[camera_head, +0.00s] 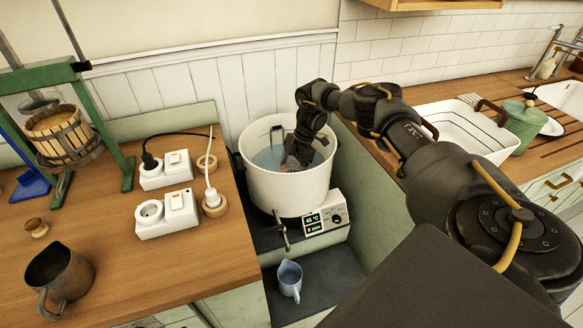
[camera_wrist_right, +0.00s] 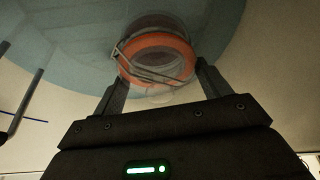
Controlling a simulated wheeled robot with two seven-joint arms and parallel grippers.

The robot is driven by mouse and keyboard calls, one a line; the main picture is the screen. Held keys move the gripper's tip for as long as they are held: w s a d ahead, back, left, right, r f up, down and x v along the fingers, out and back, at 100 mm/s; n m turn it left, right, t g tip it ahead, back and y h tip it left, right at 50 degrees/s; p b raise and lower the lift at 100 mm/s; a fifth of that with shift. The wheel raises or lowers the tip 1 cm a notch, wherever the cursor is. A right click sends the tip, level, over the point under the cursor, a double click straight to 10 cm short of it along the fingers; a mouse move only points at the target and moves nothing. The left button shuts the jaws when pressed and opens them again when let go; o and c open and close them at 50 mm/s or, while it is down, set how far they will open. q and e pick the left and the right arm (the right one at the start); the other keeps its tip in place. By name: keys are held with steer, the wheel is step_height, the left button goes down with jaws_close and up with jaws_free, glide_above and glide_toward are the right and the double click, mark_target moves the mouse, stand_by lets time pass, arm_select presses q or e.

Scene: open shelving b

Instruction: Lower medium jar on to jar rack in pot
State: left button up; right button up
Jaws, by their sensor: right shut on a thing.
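The large cream pot (camera_head: 290,190) stands on the lower counter with water (camera_head: 268,158) inside. My right arm reaches over its rim, and its gripper (camera_head: 297,160) is down inside the pot. In the right wrist view the right gripper (camera_wrist_right: 160,95) is shut on a clear glass jar (camera_wrist_right: 158,62) with an orange seal ring and a wire clasp. The jar is at or in the water; its depth is hard to tell. The jar rack is not clearly visible; dark rods (camera_wrist_right: 25,105) show at the left of the wrist view. My left gripper is not in view.
A control box (camera_head: 325,215) with a green display sits at the pot's front, beside a tap (camera_head: 280,232). A small blue jug (camera_head: 289,280) stands below. Power sockets (camera_head: 166,212) and a metal pitcher (camera_head: 61,273) are on the left counter. A white basin (camera_head: 465,128) is at right.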

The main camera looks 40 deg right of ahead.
steer(key=o, duration=2.1)
steer(key=shift+f, duration=0.1)
step_height(320, 180, up, 16)
steer(key=p, duration=1.3)
